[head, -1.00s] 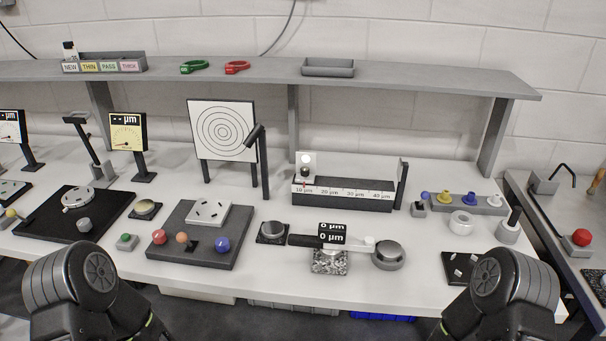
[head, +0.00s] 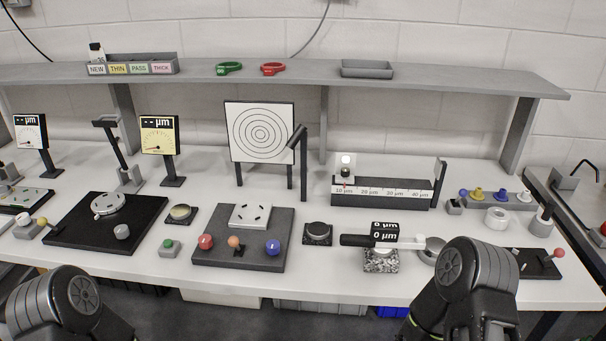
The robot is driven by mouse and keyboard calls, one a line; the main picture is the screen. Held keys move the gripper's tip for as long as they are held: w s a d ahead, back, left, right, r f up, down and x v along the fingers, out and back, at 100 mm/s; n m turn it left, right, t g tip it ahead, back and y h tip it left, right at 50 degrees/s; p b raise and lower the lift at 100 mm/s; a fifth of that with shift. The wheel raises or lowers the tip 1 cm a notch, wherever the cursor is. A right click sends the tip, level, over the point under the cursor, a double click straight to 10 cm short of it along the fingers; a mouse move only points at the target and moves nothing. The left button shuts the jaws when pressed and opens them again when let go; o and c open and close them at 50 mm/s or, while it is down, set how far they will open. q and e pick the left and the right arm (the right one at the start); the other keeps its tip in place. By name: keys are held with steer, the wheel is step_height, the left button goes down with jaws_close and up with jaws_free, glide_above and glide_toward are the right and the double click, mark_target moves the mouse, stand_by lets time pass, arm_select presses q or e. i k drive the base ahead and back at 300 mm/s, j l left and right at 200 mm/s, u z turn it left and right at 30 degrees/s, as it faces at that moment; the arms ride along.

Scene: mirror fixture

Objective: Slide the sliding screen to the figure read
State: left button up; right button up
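The rail's front carries a white scale (head: 382,190) marked 10, 20, 30 and 40 µm. A small red pointer below the screen sits near the 10 µm mark. A handheld gauge with a black display (head: 384,233) shows 0 µm on two lines and rests over a speckled block (head: 380,261). Only parts of my two arms show at the bottom; neither gripper is in view.
A dark post (head: 439,183) stands at the rail's right end. A target board with rings (head: 260,132) and a dark post (head: 303,163) stand left of the rail. Coloured pegs (head: 477,195) lie to its right. My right forearm covers part of the bench's front right.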

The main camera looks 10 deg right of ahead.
mark_target(346, 163)
steer(key=j+u, duration=0.1)
steer(key=j, duration=0.55)
steer(key=i+j+u, duration=0.15)
steer(key=j, duration=0.45)
